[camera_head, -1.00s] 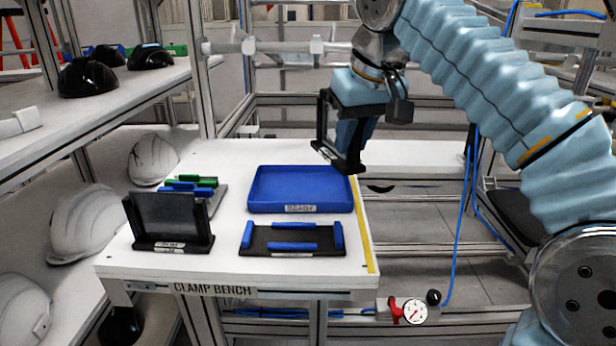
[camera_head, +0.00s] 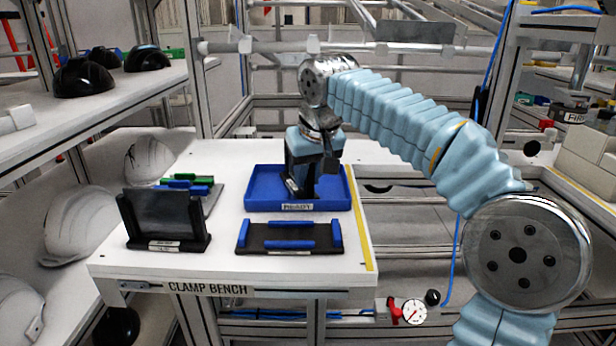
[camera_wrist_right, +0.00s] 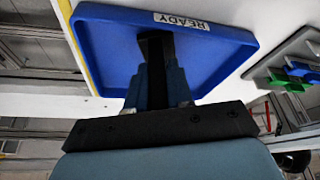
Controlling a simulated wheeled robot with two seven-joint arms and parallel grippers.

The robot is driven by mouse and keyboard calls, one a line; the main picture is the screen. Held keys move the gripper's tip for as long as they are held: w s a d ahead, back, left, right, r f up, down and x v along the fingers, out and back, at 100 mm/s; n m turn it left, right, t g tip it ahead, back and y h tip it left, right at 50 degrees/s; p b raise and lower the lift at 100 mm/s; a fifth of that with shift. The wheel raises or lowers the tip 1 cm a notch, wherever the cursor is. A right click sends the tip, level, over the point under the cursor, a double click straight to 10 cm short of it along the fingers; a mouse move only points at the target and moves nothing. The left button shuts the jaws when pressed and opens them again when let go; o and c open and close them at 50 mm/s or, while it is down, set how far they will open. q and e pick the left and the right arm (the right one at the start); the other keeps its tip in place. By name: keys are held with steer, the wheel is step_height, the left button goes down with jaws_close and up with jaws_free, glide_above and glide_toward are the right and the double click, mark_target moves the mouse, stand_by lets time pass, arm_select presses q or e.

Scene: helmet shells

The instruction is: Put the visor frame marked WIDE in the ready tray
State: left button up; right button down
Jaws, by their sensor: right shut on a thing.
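The blue tray (camera_head: 253,204) labelled READY lies flat near the right edge of the clamp bench; it also shows in the wrist view (camera_wrist_right: 105,60). My right gripper (camera_head: 303,172) points down over the tray and is shut on a black visor frame (camera_head: 292,187). The frame has a small pale label that is too small to read. In the wrist view, part of the frame (camera_wrist_right: 155,46) shows between the fingers, over the tray floor. The gripper hides much of it, and I cannot tell if it touches the tray. My left gripper is out of view.
A black fixture with blue pads (camera_head: 290,245) lies in front of the tray. A black upright piece in a labelled stand (camera_head: 165,220) is at the left. Green and blue clamps (camera_head: 190,182) sit behind it. White helmet shells (camera_head: 80,225) lie further left.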

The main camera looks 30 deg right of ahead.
steer(key=shift+f, duration=0.15)
steer(key=c, duration=1)
jaws_free()
steer(key=shift+r, duration=0.25)
steer(key=p+v, duration=0.2)
steer(key=v, duration=0.9)
steer(key=shift+s+r+p, duration=0.15)
steer(key=shift+r+p, duration=0.25)
